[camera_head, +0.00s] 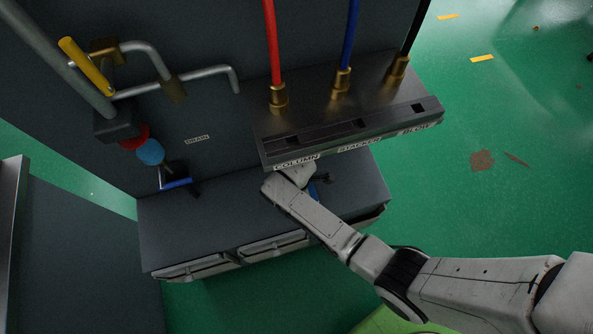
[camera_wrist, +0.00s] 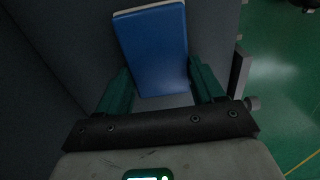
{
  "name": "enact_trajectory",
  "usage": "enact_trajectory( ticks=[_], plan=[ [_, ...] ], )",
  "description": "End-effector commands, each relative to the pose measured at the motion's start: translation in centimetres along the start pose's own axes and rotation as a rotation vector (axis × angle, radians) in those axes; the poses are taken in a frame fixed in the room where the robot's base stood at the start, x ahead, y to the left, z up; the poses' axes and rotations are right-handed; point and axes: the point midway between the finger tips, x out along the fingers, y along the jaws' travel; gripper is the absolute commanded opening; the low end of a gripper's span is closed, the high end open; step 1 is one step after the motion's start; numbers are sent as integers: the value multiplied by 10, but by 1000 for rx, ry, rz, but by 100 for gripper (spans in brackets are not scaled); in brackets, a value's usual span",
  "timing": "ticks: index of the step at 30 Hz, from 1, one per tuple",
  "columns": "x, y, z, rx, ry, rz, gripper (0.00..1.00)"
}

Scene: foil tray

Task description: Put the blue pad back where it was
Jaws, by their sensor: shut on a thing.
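The blue pad (camera_wrist: 153,50) is a flat blue rectangle with a pale edge at its far end. In the wrist view it lies between the two green fingers of my gripper (camera_wrist: 160,78), which is shut on it. A dark grey surface lies behind the pad on the left.
The ledge (camera_head: 350,135) has COLUMN, STACKER and BLOW labels and red, blue and black hoses above. Below is a grey bench (camera_head: 200,225) with drawers. Pipes, a yellow handle (camera_head: 86,66) and red and blue knobs are at left. Green floor is open at right.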

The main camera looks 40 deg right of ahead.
Motion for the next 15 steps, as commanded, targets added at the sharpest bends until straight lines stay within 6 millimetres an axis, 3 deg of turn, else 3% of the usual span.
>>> enact_trajectory(
  ticks=[6, 7, 15],
  plan=[
    [4, -2, 1, 0, 1, -4, 34],
    [4, -2, 1, 0, 0, -5, 68],
    [6, -4, 1, 0, -1, -10, 94]
  ],
)
